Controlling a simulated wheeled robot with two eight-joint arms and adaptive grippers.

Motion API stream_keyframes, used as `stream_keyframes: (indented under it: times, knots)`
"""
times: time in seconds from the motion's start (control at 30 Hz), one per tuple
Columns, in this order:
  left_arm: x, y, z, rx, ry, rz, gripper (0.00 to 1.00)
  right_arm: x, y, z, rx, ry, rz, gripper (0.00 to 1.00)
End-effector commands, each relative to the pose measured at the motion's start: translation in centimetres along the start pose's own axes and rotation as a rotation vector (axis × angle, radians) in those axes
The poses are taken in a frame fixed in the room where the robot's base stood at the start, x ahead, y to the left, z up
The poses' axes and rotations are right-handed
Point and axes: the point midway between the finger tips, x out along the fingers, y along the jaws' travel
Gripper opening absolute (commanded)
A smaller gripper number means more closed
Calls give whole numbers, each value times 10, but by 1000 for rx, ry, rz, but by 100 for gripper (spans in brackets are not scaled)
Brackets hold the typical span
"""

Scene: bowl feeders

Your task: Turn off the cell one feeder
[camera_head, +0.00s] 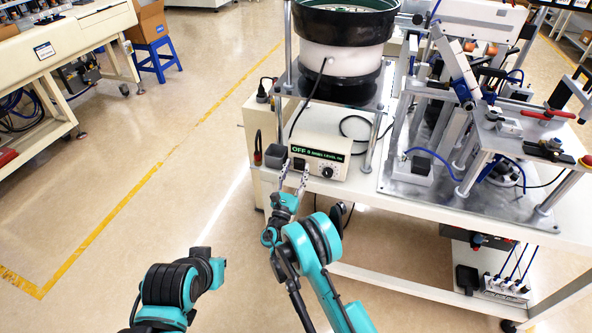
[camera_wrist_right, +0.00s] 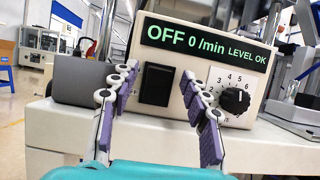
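The feeder control box (camera_head: 335,163) is cream-coloured and sits at the front edge of the table, below the bowl feeder (camera_head: 345,50). In the right wrist view, its green display (camera_wrist_right: 205,45) reads "OFF 0 /min LEVEL OK". A black rocker switch (camera_wrist_right: 157,85) is left of the numbered black dial (camera_wrist_right: 234,99). My right gripper (camera_head: 293,172) is in front of the box's left part. In the right wrist view, its fingers (camera_wrist_right: 157,79) are apart, one each side of the switch, with nothing between them. I cannot tell whether they touch the panel.
A dark block (camera_head: 275,156) stands left of the box. A fixture with metal posts and blue hoses (camera_head: 430,158) fills the table's right side. A bench (camera_head: 60,50) and a blue stool (camera_head: 155,60) stand at the left. The floor between is clear.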

Motion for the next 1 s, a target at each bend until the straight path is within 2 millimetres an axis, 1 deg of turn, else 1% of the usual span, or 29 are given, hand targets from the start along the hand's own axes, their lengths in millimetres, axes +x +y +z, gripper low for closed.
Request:
stream_keyframes:
  times: [0.2, 0.3, 0.37, 0.7, 0.83, 1.0]
  knots:
    - [0, 0, 0, 0, 0, 0, 0, 0, 0, 0, 0, 1, 0, 47]
    - [0, 0, 0, 0, 0, 0, 0, 2, 0, 6, 0, 1, 0, 47]
    - [0, 0, 0, 0, 0, 0, 0, 5, 0, 13, 0, 1, 0, 47]
    - [0, 0, 0, 0, 0, 0, 0, 30, 0, 72, 0, 1, 0, 47]
    - [0, 0, 0, 0, 0, 0, 0, 36, 0, 86, 0, 1, 0, 47]
    - [0, 0, 0, 0, 0, 0, 0, 39, 0, 92, 0, 0, 0, 47]
